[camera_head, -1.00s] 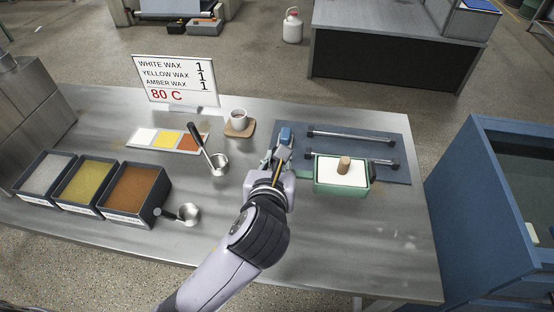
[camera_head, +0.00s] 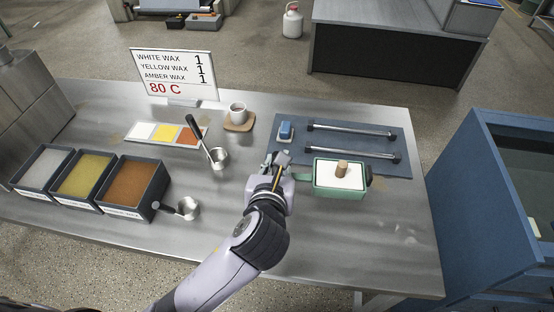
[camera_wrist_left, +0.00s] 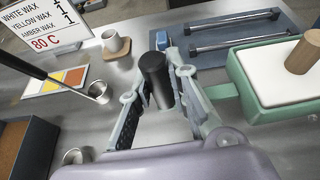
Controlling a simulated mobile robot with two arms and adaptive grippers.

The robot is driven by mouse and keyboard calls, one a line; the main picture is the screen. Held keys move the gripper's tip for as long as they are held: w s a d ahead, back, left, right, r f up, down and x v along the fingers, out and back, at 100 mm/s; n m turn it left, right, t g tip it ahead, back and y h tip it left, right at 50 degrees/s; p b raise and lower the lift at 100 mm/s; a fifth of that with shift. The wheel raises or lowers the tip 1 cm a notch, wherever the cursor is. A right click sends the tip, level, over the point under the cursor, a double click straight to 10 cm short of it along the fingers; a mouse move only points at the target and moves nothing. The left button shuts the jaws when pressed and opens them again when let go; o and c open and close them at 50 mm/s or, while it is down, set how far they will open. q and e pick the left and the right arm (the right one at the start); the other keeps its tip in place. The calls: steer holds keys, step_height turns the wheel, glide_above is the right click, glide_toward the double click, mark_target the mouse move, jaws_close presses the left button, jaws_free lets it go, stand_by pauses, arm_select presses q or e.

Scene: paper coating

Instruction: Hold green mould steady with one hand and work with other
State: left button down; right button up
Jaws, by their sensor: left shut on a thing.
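The green mould (camera_head: 340,187) sits on the right of the table, partly on the blue mat, with a white filling and an upright wooden knob (camera_head: 341,168) on top. A green tab sticks out from its left side. It also shows at the right of the left wrist view (camera_wrist_left: 268,103). My left gripper (camera_head: 277,160) is just left of the mould, apart from its body. My right gripper is not in view.
The blue mat (camera_head: 390,130) carries two metal bars (camera_head: 350,131) and a blue block (camera_head: 285,130). To the left are a ladle pot (camera_head: 219,158), a second pot (camera_head: 187,208), a cup (camera_head: 238,112), and wax bins (camera_head: 133,188). The front right of the table is clear.

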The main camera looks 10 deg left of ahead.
arm_select(q)
steer(key=shift+f+b, duration=2.7)
steer(key=shift+f, duration=5.3)
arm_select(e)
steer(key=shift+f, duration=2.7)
